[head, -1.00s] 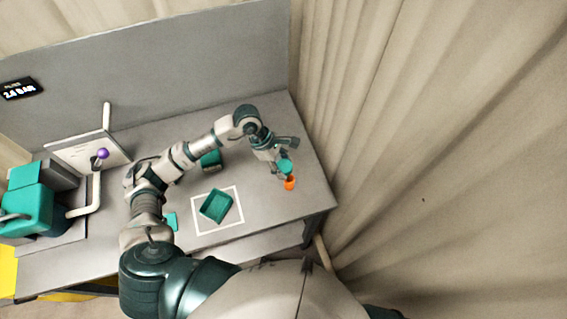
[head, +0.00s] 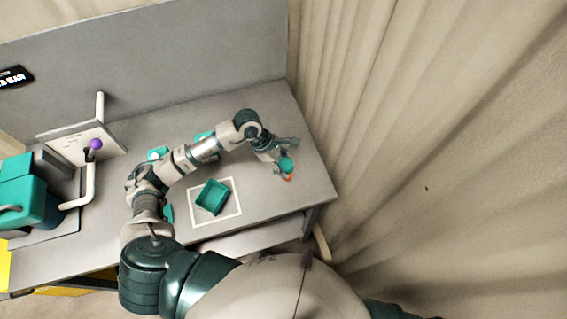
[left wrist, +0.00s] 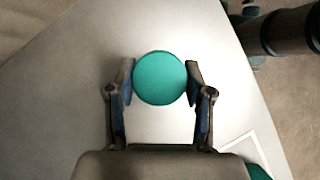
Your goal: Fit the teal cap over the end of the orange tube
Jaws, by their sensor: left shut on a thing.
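The teal cap (head: 286,165) is held between the fingers of my left gripper (head: 279,160) near the right end of the bench. In the left wrist view the cap (left wrist: 160,78) shows as a round teal disc with a finger on each side. The orange tube (head: 290,177) shows as a small orange patch just below the cap in the head view. The cap hides most of it, and the tube does not show in the left wrist view. I cannot tell whether the cap touches the tube or sits over its end. My right gripper is not in view.
A teal tray (head: 213,197) lies inside a white square outline (head: 234,215) on the grey bench (head: 110,215). A teal machine with a purple-knobbed lever (head: 96,144) stands at the left. Beige curtains hang close to the bench's right end.

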